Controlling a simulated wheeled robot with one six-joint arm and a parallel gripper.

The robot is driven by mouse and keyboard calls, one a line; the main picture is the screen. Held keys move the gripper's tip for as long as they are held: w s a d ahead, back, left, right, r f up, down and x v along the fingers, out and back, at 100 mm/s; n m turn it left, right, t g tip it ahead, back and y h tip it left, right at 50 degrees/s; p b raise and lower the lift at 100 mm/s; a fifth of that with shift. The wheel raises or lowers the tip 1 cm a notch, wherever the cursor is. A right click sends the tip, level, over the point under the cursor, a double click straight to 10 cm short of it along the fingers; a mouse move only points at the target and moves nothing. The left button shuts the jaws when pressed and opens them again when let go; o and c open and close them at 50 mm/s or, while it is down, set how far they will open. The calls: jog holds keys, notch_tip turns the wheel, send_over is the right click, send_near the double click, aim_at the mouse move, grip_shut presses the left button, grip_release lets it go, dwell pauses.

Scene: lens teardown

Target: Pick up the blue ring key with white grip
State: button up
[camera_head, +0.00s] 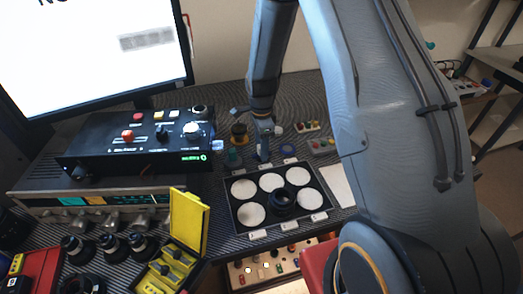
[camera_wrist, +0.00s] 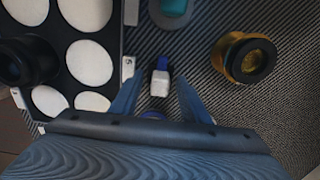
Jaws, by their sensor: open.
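The blue ring key with white grip (camera_wrist: 160,82) lies on the dark striped mat in the wrist view, its white block toward my gripper and its blue part farther off. My gripper (camera_wrist: 157,92) is open, with one blue-grey finger on each side of the key and a gap to both. I cannot tell how high the fingertips are above the mat. In the head view my gripper (camera_head: 263,154) points down just behind the tray, and the key is not clearly visible there.
A black tray (camera_head: 232,213) with white round pads and a black lens ring (camera_head: 282,198) is close beside my gripper. A gold-and-black ring (camera_wrist: 245,59) and a teal piece (camera_wrist: 173,7) stand nearby. A blue round piece (camera_head: 288,151) is right of my gripper.

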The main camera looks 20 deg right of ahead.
grip_shut()
dwell(0.3)
notch_tip(320, 180, up, 10)
jog(key=shift+b, duration=1.15)
